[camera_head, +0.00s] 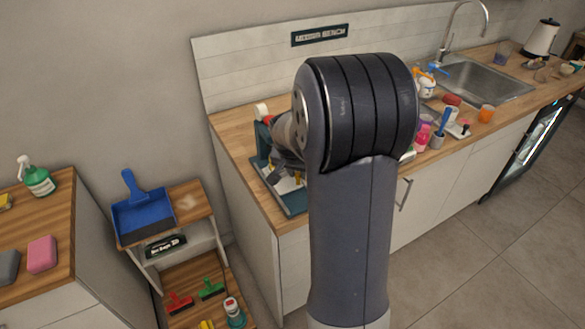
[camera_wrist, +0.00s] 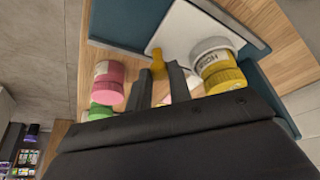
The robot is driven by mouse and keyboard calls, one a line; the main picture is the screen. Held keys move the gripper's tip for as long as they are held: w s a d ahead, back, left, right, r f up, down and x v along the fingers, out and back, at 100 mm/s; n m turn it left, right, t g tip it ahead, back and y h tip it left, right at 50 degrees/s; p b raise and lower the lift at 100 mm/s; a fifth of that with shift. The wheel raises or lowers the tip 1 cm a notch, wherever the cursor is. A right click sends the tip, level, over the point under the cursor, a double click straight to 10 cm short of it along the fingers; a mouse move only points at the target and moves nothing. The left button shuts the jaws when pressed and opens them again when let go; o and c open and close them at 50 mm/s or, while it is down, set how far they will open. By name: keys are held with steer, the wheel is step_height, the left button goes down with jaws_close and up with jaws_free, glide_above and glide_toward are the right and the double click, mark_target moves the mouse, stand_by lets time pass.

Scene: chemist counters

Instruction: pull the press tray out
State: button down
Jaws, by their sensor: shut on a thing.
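The press (camera_head: 263,140) is a teal frame on the wooden counter's near left end, partly hidden behind my arm. Its teal parts also show in the wrist view (camera_wrist: 128,20). The pale press tray (camera_wrist: 185,38) lies between these teal parts, with a yellow handle (camera_wrist: 157,62) at its edge. My gripper (camera_wrist: 160,80) is shut on the yellow handle, its two dark fingers on either side. In the head view my gripper (camera_head: 274,174) is low over the tray (camera_head: 286,184), and the grip itself is too small to make out.
A white jar with a yellow lid (camera_wrist: 214,62) is close right of my fingers; a pink jar (camera_wrist: 108,82) is to their left. Bottles and cups, including a pink bottle (camera_head: 422,137), crowd the counter right of my arm. A blue dustpan (camera_head: 143,211) is on the shelf at left.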

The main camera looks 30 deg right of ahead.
steer(key=s+b, duration=0.1)
steer(key=s, duration=0.6)
steer(key=shift+d+b, duration=0.15)
steer(key=shift+b, duration=0.2)
steer(key=c, duration=1.3)
jaws_free()
steer(key=shift+s, duration=0.15)
steer(key=v, duration=1)
steer(key=shift+r, duration=0.35)
steer(key=shift+s, duration=0.15)
